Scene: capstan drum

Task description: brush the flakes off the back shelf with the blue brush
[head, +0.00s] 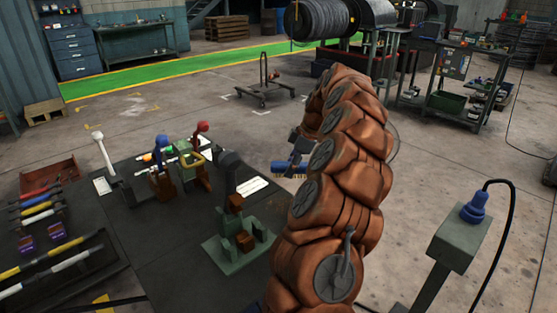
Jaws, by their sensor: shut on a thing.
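My gripper (298,146) is dark and partly hidden behind my bulky brown-orange arm. It is shut on the blue brush (286,168), which is held out past the far right edge of the dark table, with its bristles pointing down. The brush's right end is close to my arm. I cannot make out any flakes. I cannot tell which surface is the back shelf; a grey metal rack (470,62) with shelves stands at the back right.
The dark table (165,262) holds a green fixture (238,250), coloured clamps (200,165), and tools at left. A post with a blue plug (474,208) stands at right. A low trolley (265,92) and large drum (318,20) are beyond. Floor between is open.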

